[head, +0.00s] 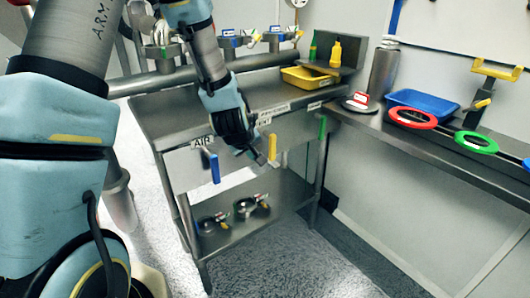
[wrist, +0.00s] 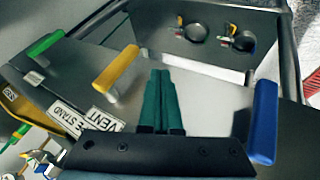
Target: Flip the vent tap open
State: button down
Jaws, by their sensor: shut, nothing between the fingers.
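The yellow tap handle (head: 272,148) hangs downward on the front of the metal bench, below the VENT label (head: 265,120). In the wrist view the yellow handle (wrist: 117,69) is left of my fingers, and the VENT label (wrist: 106,121) is near its base. My gripper (head: 261,159) is shut and empty, with its dark green fingers together (wrist: 160,75). It is in front of the bench, just left of the yellow handle in the head view. A small gap separates them in the wrist view; I cannot tell the depth between them.
A blue handle (head: 214,168) hangs left by the AIR label (head: 202,143). A green handle (head: 322,127) hangs right. Round fittings (head: 246,207) sit on the lower shelf. A side counter holds a blue tray (head: 422,101) and coloured rings (head: 413,118).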

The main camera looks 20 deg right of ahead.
jog(key=d, duration=0.1)
jog(key=w+d+f+p, duration=0.1)
jog(key=d, duration=0.2)
jog(key=shift+w+d+f, duration=0.35)
jog(key=shift+d, duration=0.05)
jog(key=shift+f, duration=0.15)
jog(key=shift+d+h+b, duration=0.1)
jog(key=shift+h+b, duration=0.2)
jog(key=shift+b, duration=0.45)
